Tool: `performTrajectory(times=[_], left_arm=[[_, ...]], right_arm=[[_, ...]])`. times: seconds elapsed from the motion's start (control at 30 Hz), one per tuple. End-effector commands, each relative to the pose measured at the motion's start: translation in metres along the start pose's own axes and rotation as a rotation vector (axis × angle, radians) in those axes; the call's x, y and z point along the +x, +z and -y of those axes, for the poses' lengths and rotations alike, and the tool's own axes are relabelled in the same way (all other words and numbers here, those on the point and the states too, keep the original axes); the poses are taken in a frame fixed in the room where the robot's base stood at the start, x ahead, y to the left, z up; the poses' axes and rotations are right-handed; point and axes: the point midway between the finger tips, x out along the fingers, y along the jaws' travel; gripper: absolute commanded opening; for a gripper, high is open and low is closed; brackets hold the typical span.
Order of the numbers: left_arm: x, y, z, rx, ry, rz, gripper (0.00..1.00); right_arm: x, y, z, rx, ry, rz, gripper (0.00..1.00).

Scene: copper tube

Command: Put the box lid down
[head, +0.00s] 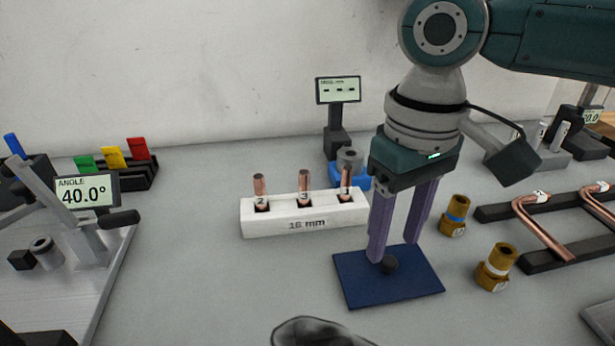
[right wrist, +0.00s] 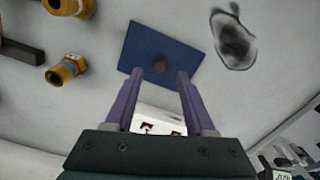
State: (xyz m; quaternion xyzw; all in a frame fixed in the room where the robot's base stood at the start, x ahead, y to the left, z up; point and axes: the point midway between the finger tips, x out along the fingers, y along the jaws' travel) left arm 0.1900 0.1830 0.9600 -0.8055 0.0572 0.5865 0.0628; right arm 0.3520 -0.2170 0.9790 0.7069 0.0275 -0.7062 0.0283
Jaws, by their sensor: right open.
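The box lid is a flat dark blue square plate (head: 360,285) with a small black knob (head: 390,265) in its middle. It lies flat on the grey table, right of centre, and no box walls show beneath it. My right gripper (head: 394,250) points down over the lid with its purple fingers apart, one on either side of the knob. In the right wrist view the lid (right wrist: 180,50) lies beyond the fingertips (right wrist: 160,74), with the knob between them. I cannot tell whether the fingers touch the knob. My left gripper is not in view.
A white tube rack (head: 290,222) with copper tubes stands behind the lid. Brass fittings (head: 495,268) and bent tubes on black rails (head: 545,235) are to the right. A dark, smoky see-through object (head: 315,332) lies in front. An angle device (head: 88,190) stands left.

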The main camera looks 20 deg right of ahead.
Motion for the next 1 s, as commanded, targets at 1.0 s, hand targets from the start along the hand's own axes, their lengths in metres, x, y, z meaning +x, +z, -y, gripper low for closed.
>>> performTrajectory(times=[1.0], left_arm=[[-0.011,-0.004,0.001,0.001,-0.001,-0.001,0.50]], right_arm=[[-0.004,0.084,0.118,-0.271,-0.213,-0.296,0.55]])
